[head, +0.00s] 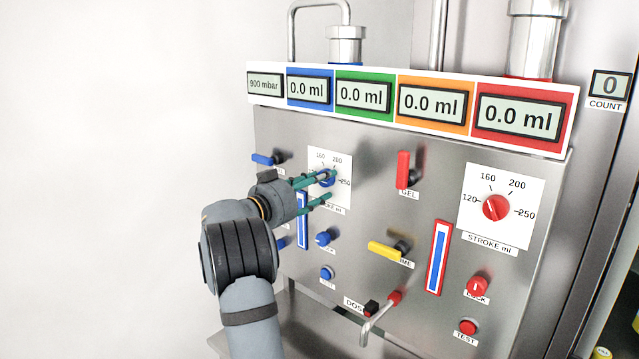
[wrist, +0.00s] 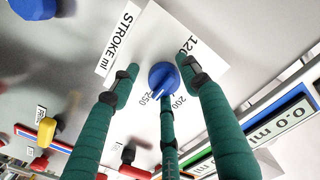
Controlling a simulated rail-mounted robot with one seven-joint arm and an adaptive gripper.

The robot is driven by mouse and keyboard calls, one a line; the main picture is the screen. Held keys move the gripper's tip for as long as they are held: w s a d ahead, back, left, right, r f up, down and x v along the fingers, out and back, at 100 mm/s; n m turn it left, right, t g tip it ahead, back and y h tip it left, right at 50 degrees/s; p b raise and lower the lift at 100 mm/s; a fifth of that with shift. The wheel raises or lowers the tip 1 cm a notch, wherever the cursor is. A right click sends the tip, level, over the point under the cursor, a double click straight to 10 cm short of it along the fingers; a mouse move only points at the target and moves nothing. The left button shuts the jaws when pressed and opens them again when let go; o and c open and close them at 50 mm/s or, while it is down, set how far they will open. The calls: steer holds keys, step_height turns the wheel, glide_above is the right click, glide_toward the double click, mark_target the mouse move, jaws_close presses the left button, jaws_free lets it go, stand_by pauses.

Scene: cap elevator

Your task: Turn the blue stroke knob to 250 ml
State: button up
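The blue stroke knob (wrist: 163,76) sits on a white dial plate (wrist: 140,60) labelled STROKE ml. Its white mark points at or near 250, on the side toward 200; I cannot tell exactly. In the head view the knob (head: 327,181) is partly hidden by my fingers. My gripper (wrist: 158,76) has teal fingers spread around the knob, one on each side and one below it in the picture. Gaps show between the side fingertips and the knob. Whether the lower finger touches it is unclear. In the head view my gripper (head: 328,186) reaches the dial from the left.
A similar red stroke knob (head: 496,208) is at the panel's right. A red lever (head: 403,169), yellow lever (head: 388,251), blue lever (head: 264,159) and small blue knob (head: 324,239) surround the dial. Displays (head: 419,103) run above. Free room lies left of the panel.

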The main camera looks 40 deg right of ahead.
steer(key=shift+o, duration=0.9)
steer(key=shift+r, duration=0.15)
steer(key=s+a, duration=0.2)
steer(key=a, duration=1)
steer(key=shift+s+d, duration=0.1)
steer(key=shift+d, duration=0.05)
steer(key=w+d, duration=0.2)
steer(key=d, duration=0.9)
steer(key=shift+d, duration=0.4)
